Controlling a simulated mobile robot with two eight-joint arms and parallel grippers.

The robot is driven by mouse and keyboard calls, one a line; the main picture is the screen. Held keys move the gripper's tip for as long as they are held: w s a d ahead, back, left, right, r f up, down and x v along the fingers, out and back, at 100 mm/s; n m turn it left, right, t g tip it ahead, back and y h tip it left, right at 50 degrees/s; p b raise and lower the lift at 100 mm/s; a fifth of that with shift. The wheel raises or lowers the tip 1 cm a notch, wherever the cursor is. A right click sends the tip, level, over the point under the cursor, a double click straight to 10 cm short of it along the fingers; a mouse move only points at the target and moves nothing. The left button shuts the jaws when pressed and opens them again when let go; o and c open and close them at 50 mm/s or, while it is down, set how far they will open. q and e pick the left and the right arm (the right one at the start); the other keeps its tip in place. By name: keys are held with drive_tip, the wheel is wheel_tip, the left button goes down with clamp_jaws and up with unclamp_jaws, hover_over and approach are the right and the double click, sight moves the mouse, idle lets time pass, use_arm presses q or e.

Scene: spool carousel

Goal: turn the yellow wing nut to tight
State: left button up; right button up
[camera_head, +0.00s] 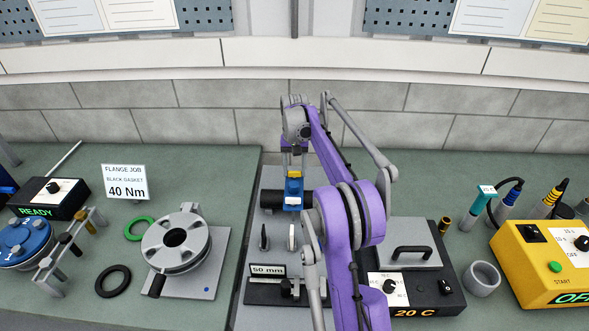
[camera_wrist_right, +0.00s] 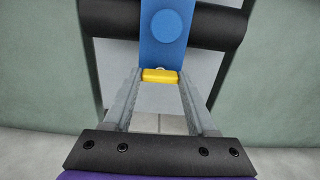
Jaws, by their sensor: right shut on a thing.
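The yellow wing nut (camera_wrist_right: 160,76) sits at the near end of a blue clamp piece (camera_wrist_right: 166,25) that lies over a black cylinder (camera_wrist_right: 115,20). My right gripper (camera_wrist_right: 158,78) is shut on the wing nut, with one finger on each side of it. In the head view the wing nut (camera_head: 294,174) shows as a small yellow patch just below my right gripper (camera_head: 293,160), on top of the blue clamp (camera_head: 293,196). The fingers partly cover it there. My left gripper is not in view.
A yellow box (camera_head: 545,262) stands far right.

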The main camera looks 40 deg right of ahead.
idle(0.4)
drive_tip(key=o, duration=1.1)
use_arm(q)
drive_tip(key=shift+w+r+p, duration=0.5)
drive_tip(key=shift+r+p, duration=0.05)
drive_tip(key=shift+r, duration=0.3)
use_arm(e)
wheel_tip(320, 180, up, 11)
drive_tip(key=shift+f, duration=0.1)
